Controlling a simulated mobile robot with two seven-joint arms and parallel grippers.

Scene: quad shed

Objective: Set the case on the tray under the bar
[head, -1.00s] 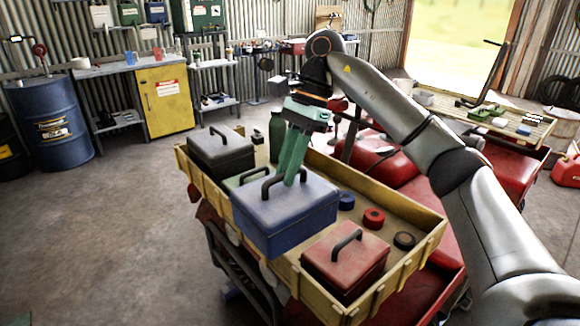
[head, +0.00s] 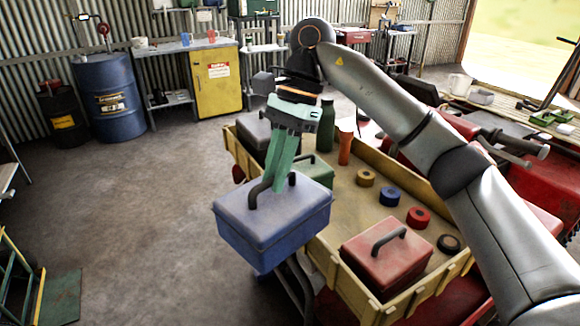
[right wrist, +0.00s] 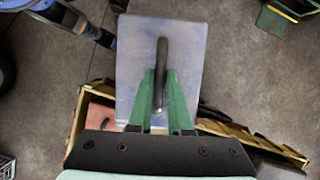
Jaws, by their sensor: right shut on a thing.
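My right gripper (head: 275,183) has green fingers and is shut on the dark handle of the blue case (head: 272,228). The case hangs upright and level, in the air at the left side of the yellow wooden bed. In the right wrist view the gripper (right wrist: 160,90) has the handle between its fingers, and the blue lid (right wrist: 133,65) overlaps the bed's wall. A slatted wooden tray (head: 484,108) is at the far right, with a dark bar rising above it; my arm lies partly across that side. My left gripper is not in view.
The yellow bed (head: 345,205) holds a red case (head: 385,255), a green case (head: 315,172), a dark case, a bottle (head: 325,125) and several tape rolls. Handlebars (head: 515,148) stick out at right. A green stand (head: 60,295) is at lower left.

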